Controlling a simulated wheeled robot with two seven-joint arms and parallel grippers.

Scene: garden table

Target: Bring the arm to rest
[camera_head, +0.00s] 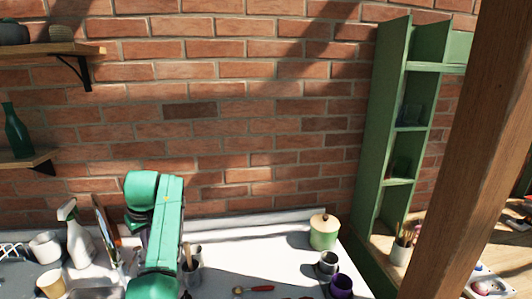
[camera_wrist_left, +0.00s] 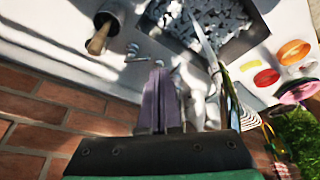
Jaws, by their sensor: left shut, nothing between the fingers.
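My left arm, green with dark joints, rises from the bottom edge of the head view, left of centre, over the white table. Its gripper cannot be made out there. In the left wrist view my left gripper (camera_wrist_left: 159,72) shows its greyish-purple fingers closed together, with nothing between them. The fingers point across the white table top, and the brick wall shows at the lower left. My right gripper and right arm are in neither view.
A spray bottle (camera_head: 78,240), paper cup (camera_head: 52,284) and white pot (camera_head: 46,248) stand left of my arm. A lidded green jar (camera_head: 323,236), grey mug (camera_head: 328,263) and purple mug (camera_head: 341,285) stand right. A green shelf (camera_head: 373,130) and wooden post (camera_head: 458,150) rise at right.

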